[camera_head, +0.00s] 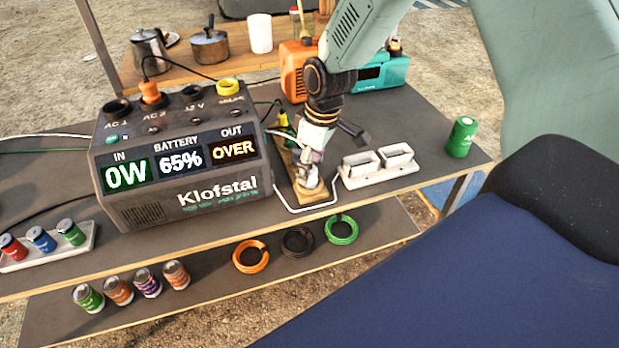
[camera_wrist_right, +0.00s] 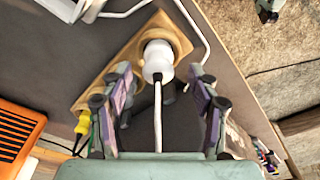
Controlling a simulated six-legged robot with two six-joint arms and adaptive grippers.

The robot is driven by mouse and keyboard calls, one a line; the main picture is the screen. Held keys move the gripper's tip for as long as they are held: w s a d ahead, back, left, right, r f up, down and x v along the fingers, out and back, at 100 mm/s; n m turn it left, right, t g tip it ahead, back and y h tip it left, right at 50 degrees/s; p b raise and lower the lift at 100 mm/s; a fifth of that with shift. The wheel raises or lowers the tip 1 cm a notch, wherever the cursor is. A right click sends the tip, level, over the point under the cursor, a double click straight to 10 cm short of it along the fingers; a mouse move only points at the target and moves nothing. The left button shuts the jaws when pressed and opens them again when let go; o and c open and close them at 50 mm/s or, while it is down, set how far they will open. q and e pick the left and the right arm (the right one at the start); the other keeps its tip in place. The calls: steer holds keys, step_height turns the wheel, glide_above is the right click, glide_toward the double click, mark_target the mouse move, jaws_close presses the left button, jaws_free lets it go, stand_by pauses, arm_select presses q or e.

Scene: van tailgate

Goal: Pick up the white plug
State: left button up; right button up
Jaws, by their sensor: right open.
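The white plug (camera_wrist_right: 158,62) stands in a round seat on a wooden strip (camera_wrist_right: 118,65) in the right wrist view, its pale cable running back toward my wrist. My right gripper (camera_wrist_right: 160,80) is open, one finger on each side of the cable, with the fingertips near the plug's lower end. I see a gap between the fingers and the plug. In the head view my right gripper (camera_head: 312,150) points down over the wooden strip (camera_head: 317,194), largely hiding the plug. My left gripper is not in view.
A power station (camera_head: 180,165) stands left of the strip, a white two-slot holder (camera_head: 368,180) right of it. A green can (camera_head: 461,137) is at the shelf's right end. A yellow plug (camera_wrist_right: 82,122) sits on the strip. Cables lie around; coils (camera_head: 250,256) are on the lower shelf.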

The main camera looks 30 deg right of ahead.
steer(key=shift+w+f, duration=0.15)
steer(key=shift+f, duration=0.45)
steer(key=shift+w+f, duration=0.15)
steer(key=shift+f, duration=0.45)
steer(key=shift+r, duration=0.1)
steer(key=shift+s, duration=0.1)
steer(key=shift+c, duration=1.4)
steer(key=c, duration=1)
